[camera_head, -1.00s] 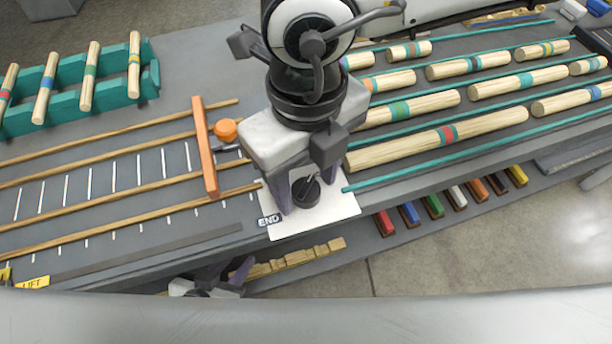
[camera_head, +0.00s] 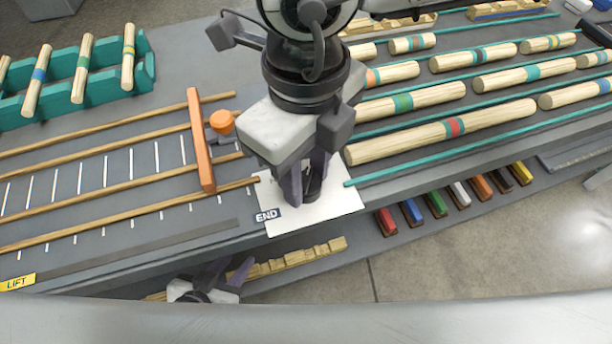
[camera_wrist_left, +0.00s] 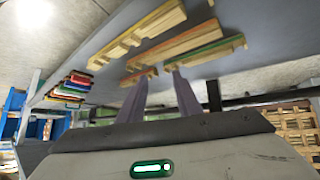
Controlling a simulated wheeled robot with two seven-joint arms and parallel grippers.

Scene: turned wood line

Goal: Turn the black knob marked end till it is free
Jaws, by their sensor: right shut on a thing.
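The black knob (camera_head: 314,186) stands on a white plate (camera_head: 338,204) at the table's front edge, beside a dark label reading END (camera_head: 268,215). My right gripper (camera_head: 305,188) points down over the plate. Its purple-grey fingers are closed on the knob, one on each side, and they hide part of it. In the head view my left gripper (camera_head: 222,278) is low, in front of the table edge. In the left wrist view its two fingers (camera_wrist_left: 160,84) are apart with nothing between them.
An orange bar (camera_head: 201,140) with an orange knob (camera_head: 222,122) lies across wooden rails to the left. Striped wooden rods (camera_head: 440,130) lie between teal strips to the right. Coloured blocks (camera_head: 436,204) and a notched wooden strip (camera_head: 300,257) lie on a lower shelf.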

